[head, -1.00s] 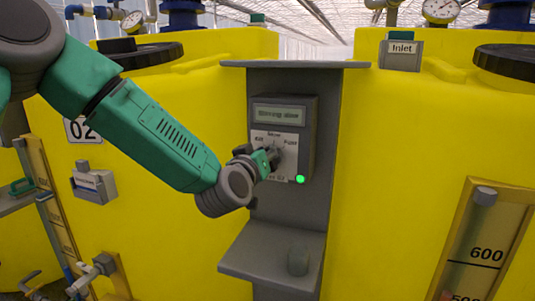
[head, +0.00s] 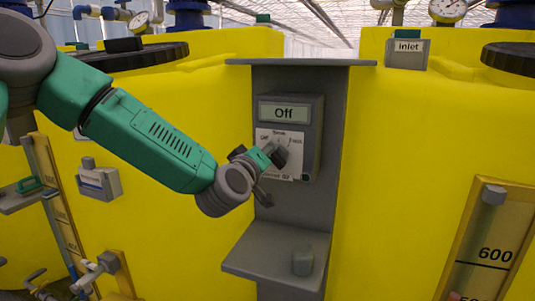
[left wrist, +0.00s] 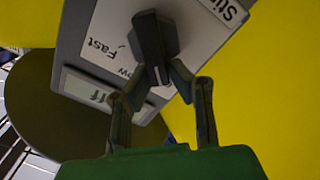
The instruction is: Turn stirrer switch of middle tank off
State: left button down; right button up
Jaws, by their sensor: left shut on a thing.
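The stirrer switch box (head: 313,135) is mounted on a grey post between two yellow tanks. Its display (head: 284,113) reads "Off", and the lamp (head: 305,177) at its lower right is dark. The white dial plate carries a label that seems to read "Stirrer 02". My left gripper (head: 277,156) is at the dial and partly covers it. In the left wrist view the black knob (left wrist: 153,38) stands out from the plate, and the fingertips (left wrist: 160,78) are closed on its near end. My right gripper is not in view.
A grey shelf (head: 265,255) with a small grey block (head: 302,262) juts out below the box. An "Inlet" box (head: 407,52) sits on the right tank (head: 420,150). A level gauge (head: 485,250) is at the lower right.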

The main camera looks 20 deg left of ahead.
pick_arm(q)
jog(key=shift+f, duration=0.15)
jog(key=c, duration=1.5)
grip_release()
jog(key=shift+a, duration=0.1)
jog(key=s, duration=1.2)
jog(key=shift+a, duration=0.3)
